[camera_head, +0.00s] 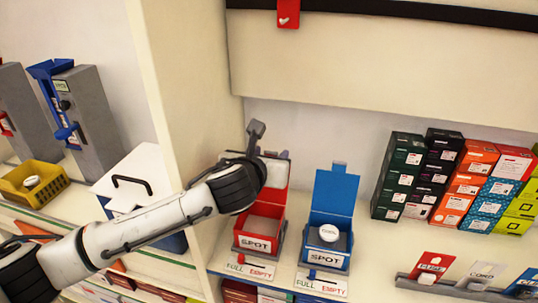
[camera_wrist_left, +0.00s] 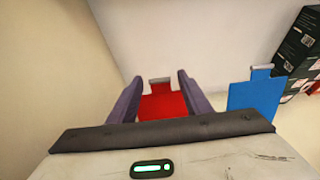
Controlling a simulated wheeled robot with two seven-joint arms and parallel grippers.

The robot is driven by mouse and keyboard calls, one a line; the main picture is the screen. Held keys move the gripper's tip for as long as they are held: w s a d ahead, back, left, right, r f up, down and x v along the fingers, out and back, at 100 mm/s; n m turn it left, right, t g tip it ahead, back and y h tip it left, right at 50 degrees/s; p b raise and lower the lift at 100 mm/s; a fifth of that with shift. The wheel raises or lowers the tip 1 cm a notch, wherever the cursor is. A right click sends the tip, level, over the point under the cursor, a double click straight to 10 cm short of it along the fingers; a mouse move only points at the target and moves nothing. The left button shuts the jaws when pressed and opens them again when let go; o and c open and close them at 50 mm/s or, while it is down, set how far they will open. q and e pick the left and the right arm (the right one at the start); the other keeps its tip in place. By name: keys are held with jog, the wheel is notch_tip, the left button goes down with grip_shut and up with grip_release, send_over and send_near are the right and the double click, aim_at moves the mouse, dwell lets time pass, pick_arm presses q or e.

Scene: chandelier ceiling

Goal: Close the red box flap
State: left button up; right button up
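The red box (camera_head: 263,228) labelled SPOT stands on the shelf in the head view. Its red flap (camera_head: 276,174) stands raised at the back, partly hidden by my left gripper (camera_head: 257,138). In the left wrist view the red flap (camera_wrist_left: 163,106) shows in the gap between the two fingers of my left gripper (camera_wrist_left: 160,80), which are spread apart. The gripper is open, above and close to the flap; I cannot tell whether it touches. My right gripper is in neither view.
A blue box (camera_head: 325,256) with its blue flap (camera_head: 334,191) raised stands just right of the red box and holds a white round item (camera_head: 328,233). A vertical shelf panel (camera_head: 185,90) rises to the left. Stacked cartons (camera_head: 455,180) stand at the right.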

pick_arm(q)
grip_shut()
jog(key=shift+s, duration=0.15)
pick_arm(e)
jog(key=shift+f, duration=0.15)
pick_arm(q)
jog(key=s+a+t+h+b, duration=0.1)
jog(key=s+a+t+b, duration=0.1)
jog(key=s+t+b, duration=0.3)
jog(key=shift+s+a+f+h+b, duration=0.15)
jog(key=shift+s+f+h+b, duration=0.25)
jog(key=shift+s+b, duration=0.7)
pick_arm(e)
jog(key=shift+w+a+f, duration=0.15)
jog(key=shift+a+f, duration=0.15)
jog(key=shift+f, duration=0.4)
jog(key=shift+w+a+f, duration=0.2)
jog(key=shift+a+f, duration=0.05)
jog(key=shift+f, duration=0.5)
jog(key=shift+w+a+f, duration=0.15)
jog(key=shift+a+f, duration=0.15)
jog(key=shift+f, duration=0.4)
pick_arm(q)
jog(key=shift+f, duration=0.1)
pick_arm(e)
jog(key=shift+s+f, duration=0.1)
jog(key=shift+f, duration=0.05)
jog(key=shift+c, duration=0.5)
